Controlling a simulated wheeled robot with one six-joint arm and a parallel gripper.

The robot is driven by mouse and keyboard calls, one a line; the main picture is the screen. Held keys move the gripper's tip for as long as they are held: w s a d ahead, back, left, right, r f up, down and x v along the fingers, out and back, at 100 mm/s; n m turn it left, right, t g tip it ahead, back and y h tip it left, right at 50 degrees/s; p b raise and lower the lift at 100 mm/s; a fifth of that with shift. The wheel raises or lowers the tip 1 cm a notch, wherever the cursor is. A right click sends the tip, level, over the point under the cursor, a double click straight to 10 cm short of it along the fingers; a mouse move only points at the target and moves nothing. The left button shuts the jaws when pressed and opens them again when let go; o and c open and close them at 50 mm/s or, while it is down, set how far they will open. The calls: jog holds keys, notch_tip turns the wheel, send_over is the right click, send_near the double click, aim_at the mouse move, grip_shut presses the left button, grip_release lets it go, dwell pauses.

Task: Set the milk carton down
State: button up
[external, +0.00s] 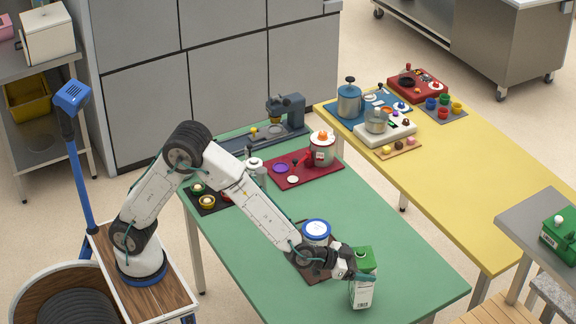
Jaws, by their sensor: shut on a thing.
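The milk carton (362,292) is white with a green top and stands upright over the front right part of the green table (418,258). My gripper (361,273) is shut on the carton near its upper part. The carton's base appears at or just above the table top; I cannot tell whether it touches. Part of the carton's upper left is hidden by my gripper.
A red mat (292,178) with a pot (322,150) lies farther back. A yellow table (455,180) stands behind.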

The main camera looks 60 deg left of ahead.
jog(key=shift+f, duration=1)
jog(key=o, duration=1.9)
jog(key=shift+f, duration=0.1)
jog(key=v, duration=1.2)
jog(key=s+a+r+g, duration=0.2)
jog(key=a+r, duration=0.2)
jog(key=a, duration=0.5)
jog(key=s+a+r+g, duration=0.1)
jog(key=a+r+g, duration=0.2)
jog(key=a, duration=0.6)
jog(key=s+a+n+g+y, duration=0.1)
jog(key=s+a+g, duration=0.1)
jog(key=s+a, duration=0.5)
jog(key=s+a+n+g+y, duration=0.2)
jog(key=s+a, duration=0.6)
jog(key=s+a+n+g+y, duration=0.1)
jog(key=s+a+g+y, duration=0.1)
jog(key=s+a, duration=0.6)
jog(key=shift+s+a+r+n, duration=0.25)
jog(key=shift+a+n, duration=0.05)
